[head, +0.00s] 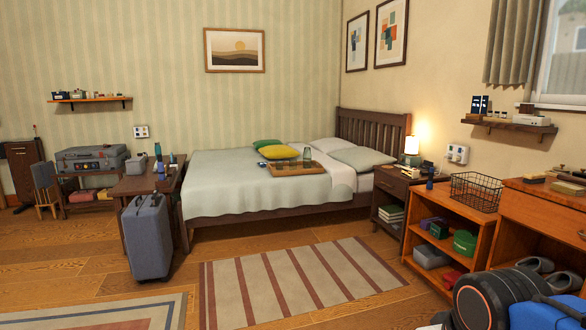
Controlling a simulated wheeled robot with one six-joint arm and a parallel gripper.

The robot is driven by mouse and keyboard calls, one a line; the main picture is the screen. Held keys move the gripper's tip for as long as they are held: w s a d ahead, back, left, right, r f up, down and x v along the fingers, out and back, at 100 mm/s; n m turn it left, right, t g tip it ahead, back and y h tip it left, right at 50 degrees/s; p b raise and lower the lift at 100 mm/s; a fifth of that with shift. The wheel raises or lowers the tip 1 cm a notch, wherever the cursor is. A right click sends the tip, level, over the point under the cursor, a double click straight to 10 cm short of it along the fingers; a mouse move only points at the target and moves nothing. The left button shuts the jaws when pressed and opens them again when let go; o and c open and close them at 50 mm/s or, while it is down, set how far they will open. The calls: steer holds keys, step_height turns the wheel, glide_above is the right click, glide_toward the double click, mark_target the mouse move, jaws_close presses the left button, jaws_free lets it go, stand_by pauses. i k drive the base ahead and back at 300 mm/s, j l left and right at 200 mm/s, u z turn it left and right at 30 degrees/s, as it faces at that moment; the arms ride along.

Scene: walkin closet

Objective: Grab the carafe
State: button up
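A small clear, greenish glass vessel (307,153), which looks like the carafe, stands upright on a wooden tray (283,172) on the bed. It is at the tray's back right and small in the view, so its details are hard to make out. A small dark item and other small things lie on the tray beside it. My gripper is not in view, so I cannot see whether it is open or shut.
The bed (230,175) stands against the back wall. A striped rug (295,285) lies on open floor before it. A grey suitcase (148,238) stands at the left by a small desk. A nightstand (392,190) and an orange shelf (450,235) line the right.

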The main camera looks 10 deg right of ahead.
mark_target(306, 154)
steer(key=i+u, duration=0.2)
steer(key=i, duration=1.1)
steer(key=i+j, duration=0.1)
steer(key=i, duration=1.05)
steer(key=i+z, duration=0.1)
steer(key=i, duration=1)
steer(key=i+j, duration=0.15)
steer(key=i, duration=1)
steer(key=i+j, duration=0.1)
steer(key=i, duration=1)
